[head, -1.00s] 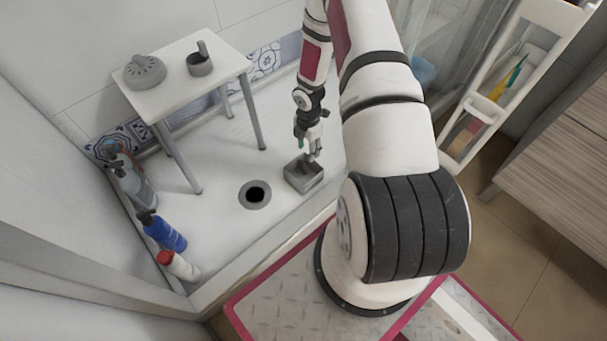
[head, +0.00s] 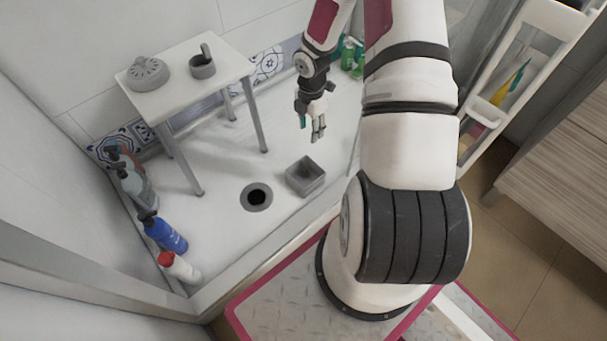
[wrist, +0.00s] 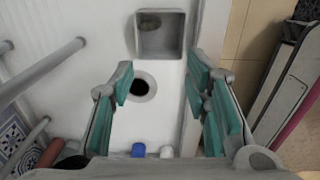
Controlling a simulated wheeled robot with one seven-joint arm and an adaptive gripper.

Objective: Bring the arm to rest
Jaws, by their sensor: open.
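My gripper (head: 311,128) hangs over the white shower floor in the head view, fingers pointing down. In the wrist view its two teal-padded fingers (wrist: 158,92) stand wide apart with nothing between them. A grey square box (head: 306,176) sits on the shower floor below and apart from my gripper. The box also shows in the wrist view (wrist: 161,52), beyond the fingertips, with a small dark brownish thing inside it.
A white stool (head: 185,85) bears a grey round object (head: 147,73) and a grey cup (head: 202,66). A drain (head: 256,196) lies left of the box. A blue bottle (head: 165,233) and other bottles line the left wall. A white shelf rack (head: 487,112) stands at right.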

